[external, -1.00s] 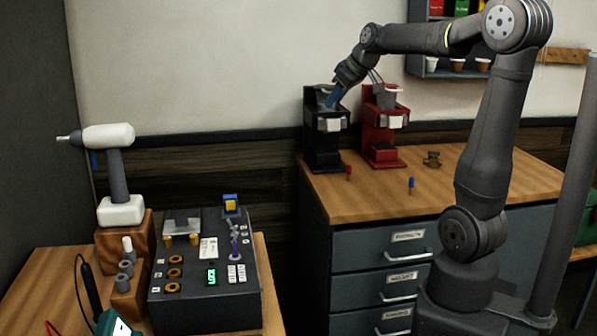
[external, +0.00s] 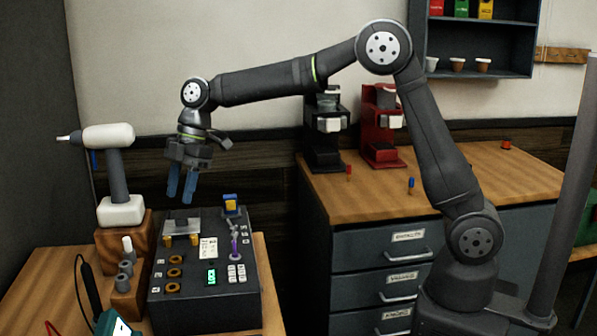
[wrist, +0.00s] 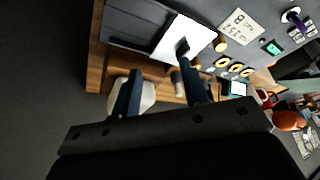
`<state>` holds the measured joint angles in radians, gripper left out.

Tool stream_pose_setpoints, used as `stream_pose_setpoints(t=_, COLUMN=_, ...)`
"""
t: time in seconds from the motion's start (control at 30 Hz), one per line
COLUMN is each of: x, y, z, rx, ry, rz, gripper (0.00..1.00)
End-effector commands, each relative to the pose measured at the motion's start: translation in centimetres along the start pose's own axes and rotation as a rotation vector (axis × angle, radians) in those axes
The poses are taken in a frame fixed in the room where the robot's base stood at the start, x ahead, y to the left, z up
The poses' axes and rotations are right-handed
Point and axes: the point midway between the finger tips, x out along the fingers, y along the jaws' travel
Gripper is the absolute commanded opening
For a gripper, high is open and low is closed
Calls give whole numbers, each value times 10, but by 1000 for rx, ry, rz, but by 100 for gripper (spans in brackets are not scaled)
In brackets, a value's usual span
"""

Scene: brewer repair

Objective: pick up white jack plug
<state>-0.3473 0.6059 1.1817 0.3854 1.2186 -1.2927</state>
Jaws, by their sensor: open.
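The white jack plug (external: 127,244) appears to be the small pale-topped piece upright at the back of a stepped wooden rack (external: 121,300), left of the dark control box. In the wrist view, a small pale cylinder (wrist: 177,83) between the fingers may be this plug, but I cannot tell for sure. My gripper (external: 181,197) is open and empty, with its blue fingers pointing down. It hangs above the back left of the control box (external: 207,305), higher than the plug and to its right. It also shows in the wrist view (wrist: 160,58).
A white-and-grey screwdriver in its stand (external: 121,208) rises left of my gripper. A grey plate on brass posts (external: 181,226) lies below it. A purple-handled lever (external: 235,241) stands on the box. Black and red brewers (external: 381,125) stand on the counter.

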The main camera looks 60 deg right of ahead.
Motion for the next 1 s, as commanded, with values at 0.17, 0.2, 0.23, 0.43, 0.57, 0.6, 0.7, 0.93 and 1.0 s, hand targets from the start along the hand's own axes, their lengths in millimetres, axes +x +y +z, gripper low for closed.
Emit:
stream_pose_setpoints(t=0.17, x=14, y=-5, z=-21, rx=-43, ry=-1, rz=-24, gripper=40)
stream_pose_setpoints(t=0.2, x=17, y=-6, z=-26, rx=-44, ry=-1, rz=-24, gripper=40)
stream_pose_setpoints(t=0.23, x=18, y=-6, z=-31, rx=-43, ry=-1, rz=-24, gripper=40)
stream_pose_setpoints(t=0.43, x=35, y=-8, z=-71, rx=-42, ry=-1, rz=-23, gripper=40)
stream_pose_setpoints(t=0.57, x=44, y=-9, z=-94, rx=-41, ry=0, rz=-23, gripper=40)
stream_pose_setpoints(t=0.6, x=47, y=-9, z=-99, rx=-39, ry=0, rz=-22, gripper=40)
stream_pose_setpoints(t=0.7, x=51, y=-9, z=-109, rx=-39, ry=-1, rz=-22, gripper=40)
stream_pose_setpoints(t=0.93, x=55, y=-10, z=-120, rx=-37, ry=-1, rz=-22, gripper=40)
stream_pose_setpoints(t=1.0, x=62, y=-10, z=-123, rx=-38, ry=-2, rz=-23, gripper=40)
